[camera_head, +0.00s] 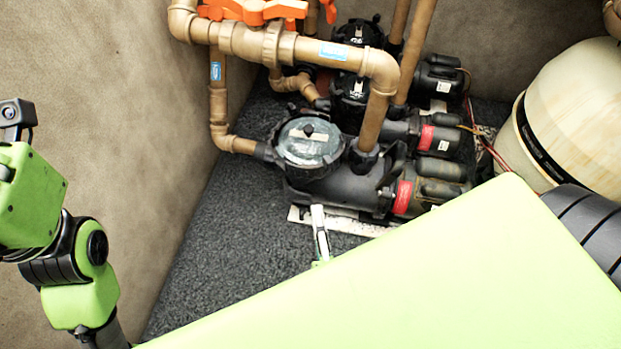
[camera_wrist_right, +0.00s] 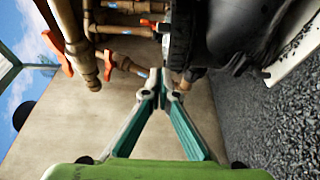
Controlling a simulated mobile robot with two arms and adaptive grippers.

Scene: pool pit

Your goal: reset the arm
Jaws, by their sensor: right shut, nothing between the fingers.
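My right gripper (camera_head: 319,225) shows only in part in the head view, as a slim pale finger with a green base in front of the nearest pump. My large green arm link hides the rest of it. In the right wrist view the two green-padded fingers (camera_wrist_right: 163,84) meet at their tips, shut and empty. Whether they touch the pump beside them cannot be told. My left arm (camera_head: 80,270) is bent at the left edge of the head view, and its gripper fingers are not seen.
A black pump (camera_head: 308,145) with a clear lid stands on dark gravel (camera_head: 235,235), with more pumps behind. Brown pipes (camera_head: 300,50) and an orange valve handle (camera_head: 255,10) rise above it. A cream tank (camera_head: 575,110) stands at right. A beige wall (camera_head: 130,120) bounds the left.

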